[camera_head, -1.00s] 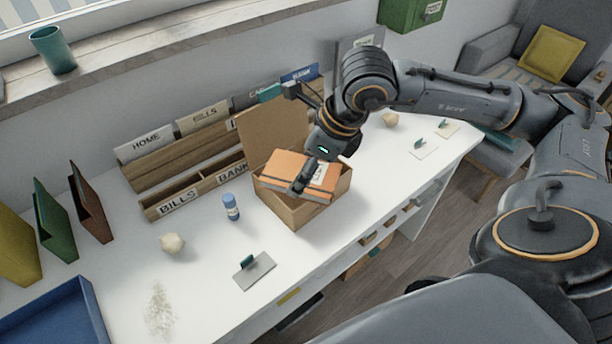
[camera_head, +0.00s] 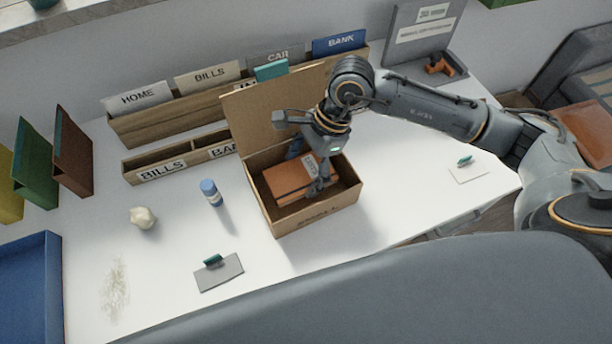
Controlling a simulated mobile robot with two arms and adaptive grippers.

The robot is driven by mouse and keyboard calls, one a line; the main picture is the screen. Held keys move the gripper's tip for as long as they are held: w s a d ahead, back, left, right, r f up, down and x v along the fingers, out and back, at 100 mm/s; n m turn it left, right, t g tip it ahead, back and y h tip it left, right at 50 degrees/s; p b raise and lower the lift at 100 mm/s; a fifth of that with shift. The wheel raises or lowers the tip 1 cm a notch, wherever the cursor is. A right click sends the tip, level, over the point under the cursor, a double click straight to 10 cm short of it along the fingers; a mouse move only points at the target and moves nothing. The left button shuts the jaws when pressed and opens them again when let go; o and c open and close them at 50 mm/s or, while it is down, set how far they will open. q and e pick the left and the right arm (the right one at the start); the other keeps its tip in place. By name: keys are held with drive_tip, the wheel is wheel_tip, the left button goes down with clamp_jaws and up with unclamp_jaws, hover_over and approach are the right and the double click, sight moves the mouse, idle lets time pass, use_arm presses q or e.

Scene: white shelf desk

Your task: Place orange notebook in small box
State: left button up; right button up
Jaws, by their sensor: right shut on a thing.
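The orange notebook (camera_head: 287,184) lies inside the small open cardboard box (camera_head: 318,214), below the rim, with a pale label near its right end. The box stands on the white desk with its lid flap (camera_head: 262,112) raised at the back. My right gripper (camera_head: 309,172) reaches down into the box from above, with its fingers at the notebook's right part, shut on it. The gripper hides part of the notebook and the box's back right inside. My left gripper is not in view.
Wooden file holders labelled HOME, BILLS, CAR and BANK (camera_head: 175,120) stand behind the box. A blue glue stick (camera_head: 211,192), a crumpled paper ball (camera_head: 143,218) and a grey card with a green clip (camera_head: 219,272) are to the left. A blue tray (camera_head: 35,285) lies far left. Desk space in front is clear.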

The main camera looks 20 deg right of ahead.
sight(304, 182)
drive_tip(key=shift+f, duration=0.75)
wheel_tip(304, 182, down, 3)
drive_tip(key=shift+f+p, duration=0.1)
drive_tip(key=shift+p, duration=0.2)
drive_tip(key=shift+w+d+f, duration=0.1)
drive_tip(key=shift+f, duration=0.15)
drive_tip(key=o, duration=1.3)
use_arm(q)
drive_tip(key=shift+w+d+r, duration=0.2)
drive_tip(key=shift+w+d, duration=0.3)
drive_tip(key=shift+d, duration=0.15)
use_arm(e)
drive_tip(key=shift+o, duration=0.2)
